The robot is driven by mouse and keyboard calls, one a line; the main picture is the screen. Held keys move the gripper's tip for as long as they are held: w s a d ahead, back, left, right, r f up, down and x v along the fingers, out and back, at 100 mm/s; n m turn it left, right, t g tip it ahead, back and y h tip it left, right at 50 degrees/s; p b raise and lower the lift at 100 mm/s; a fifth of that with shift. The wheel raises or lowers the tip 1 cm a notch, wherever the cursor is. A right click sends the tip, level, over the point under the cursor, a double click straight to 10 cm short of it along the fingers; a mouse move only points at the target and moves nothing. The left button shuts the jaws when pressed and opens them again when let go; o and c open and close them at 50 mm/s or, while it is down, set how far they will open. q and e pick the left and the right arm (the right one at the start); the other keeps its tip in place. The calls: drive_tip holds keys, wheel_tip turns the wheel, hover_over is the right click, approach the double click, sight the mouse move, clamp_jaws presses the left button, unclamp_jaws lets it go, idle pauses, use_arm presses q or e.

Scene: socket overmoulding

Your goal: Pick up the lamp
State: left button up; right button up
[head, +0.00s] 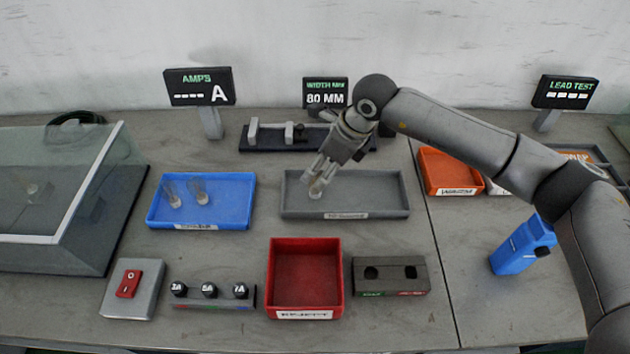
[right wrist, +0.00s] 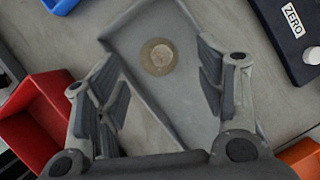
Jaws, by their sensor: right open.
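A small clear lamp (head: 316,190) with a pale base stands in the grey tray (head: 370,201). In the right wrist view the lamp (right wrist: 158,56) shows from above as a round shape. My right gripper (head: 319,172) is open and points down at it. The fingers (right wrist: 157,80) lie to either side of the lamp in the wrist view, with nothing between them but the tray floor and the lamp. Whether a finger touches the lamp cannot be told. Two more clear lamps (head: 186,190) stand in the blue tray (head: 235,215). My left gripper is not in view.
A red reject bin (head: 305,306) and a dark two-hole block (head: 391,276) stand in front of the grey tray. A dark gauge fixture (head: 275,142) is behind it. An orange bin (head: 433,178) and a blue handheld device (head: 522,245) are on the right. A glass cover (head: 60,180) stands left.

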drive_tip(key=p+x, duration=0.1)
drive_tip(key=x, duration=0.3)
drive_tip(key=shift+a+f+p, duration=0.1)
drive_tip(key=shift+a+p, duration=0.05)
drive_tip(key=shift+p, duration=0.2)
drive_tip(key=shift+w+a+f, duration=0.1)
drive_tip(key=shift+a+f, duration=0.05)
drive_tip(key=shift+f, duration=0.4)
drive_tip(key=c, duration=1)
